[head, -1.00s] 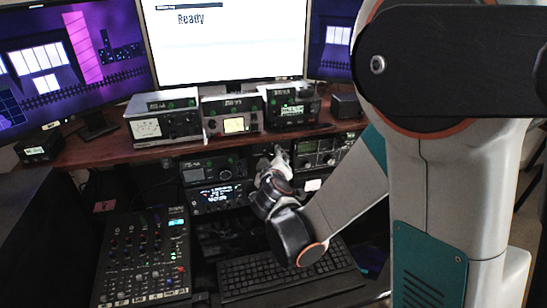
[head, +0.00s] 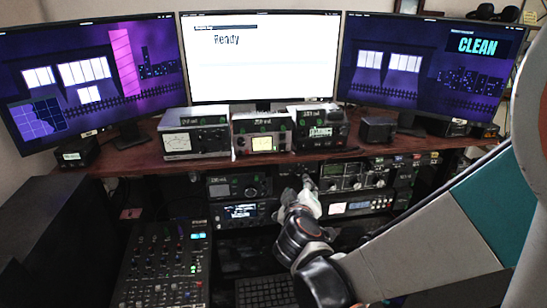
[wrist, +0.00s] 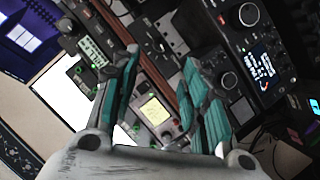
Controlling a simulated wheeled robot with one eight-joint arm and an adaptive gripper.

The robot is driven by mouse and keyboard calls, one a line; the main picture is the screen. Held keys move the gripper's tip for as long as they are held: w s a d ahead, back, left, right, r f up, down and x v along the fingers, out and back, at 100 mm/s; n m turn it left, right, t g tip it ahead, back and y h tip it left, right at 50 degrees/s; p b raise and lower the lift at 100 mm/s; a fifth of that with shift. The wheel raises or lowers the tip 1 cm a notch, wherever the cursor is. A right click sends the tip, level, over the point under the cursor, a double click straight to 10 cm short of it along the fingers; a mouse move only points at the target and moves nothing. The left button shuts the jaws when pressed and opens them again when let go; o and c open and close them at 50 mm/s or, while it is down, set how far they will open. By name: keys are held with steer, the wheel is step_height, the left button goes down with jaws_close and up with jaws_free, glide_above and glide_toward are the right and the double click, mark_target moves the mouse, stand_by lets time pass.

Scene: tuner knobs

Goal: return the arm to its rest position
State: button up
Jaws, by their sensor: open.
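My gripper (head: 305,190) is in front of the radio rack under the desk shelf in the head view, with my dark wrist joints and pale arm link running from it to the lower right. In the wrist view my gripper (wrist: 165,105) has its two teal-padded fingers spread apart, with nothing between them. Behind the fingers is a radio with a lit yellow display (wrist: 154,111). A tuner unit with a large knob and blue-white display (wrist: 262,62) is to the right of the fingers. The head view is too small to show the fingertips clearly.
Several radios stand on the brown shelf (head: 130,160), with three monitors behind, the middle one (head: 258,55) reading "Ready". A mixer (head: 165,265) is at lower left and a keyboard (head: 265,292) at bottom centre. More radios (head: 355,174) sit close to my gripper's right.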

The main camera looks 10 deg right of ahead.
steer(key=s+d+r+m+g, duration=0.2)
steer(key=s+d+m+g, duration=0.3)
steer(key=s, duration=0.5)
steer(key=s+a+g+y, duration=0.1)
steer(key=s+g+y, duration=0.1)
steer(key=s, duration=1)
steer(key=shift+s+a+y, duration=0.15)
steer(key=shift+a+y, duration=0.2)
steer(key=shift+y, duration=0.55)
